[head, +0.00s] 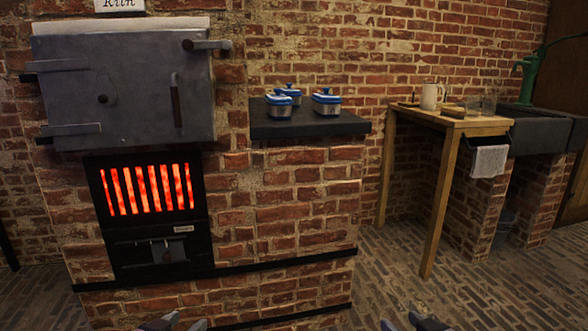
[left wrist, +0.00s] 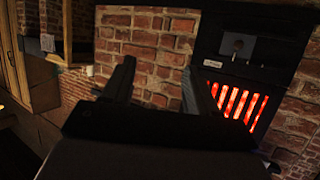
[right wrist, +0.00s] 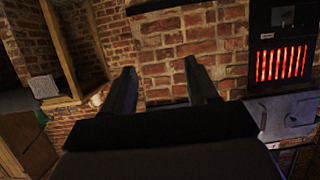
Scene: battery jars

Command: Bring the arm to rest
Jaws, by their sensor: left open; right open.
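My left gripper (head: 180,322) shows at the bottom edge of the head view, left of centre, in front of the brick kiln base. Its two fingers stand apart with nothing between them in the left wrist view (left wrist: 158,88). My right gripper (head: 403,325) shows at the bottom edge of the head view, right of centre, over the brick floor. Its fingers are also apart and empty in the right wrist view (right wrist: 163,88). Most of both arms is out of the head view.
A grey kiln (head: 135,90) with a glowing grate (head: 148,189) stands at the left. A dark shelf (head: 310,128) beside it holds three blue-lidded jars (head: 279,106). A wooden table (head: 440,120) with a mug (head: 430,96) and a sink (head: 540,125) are at the right. The floor (head: 385,270) before the table is clear.

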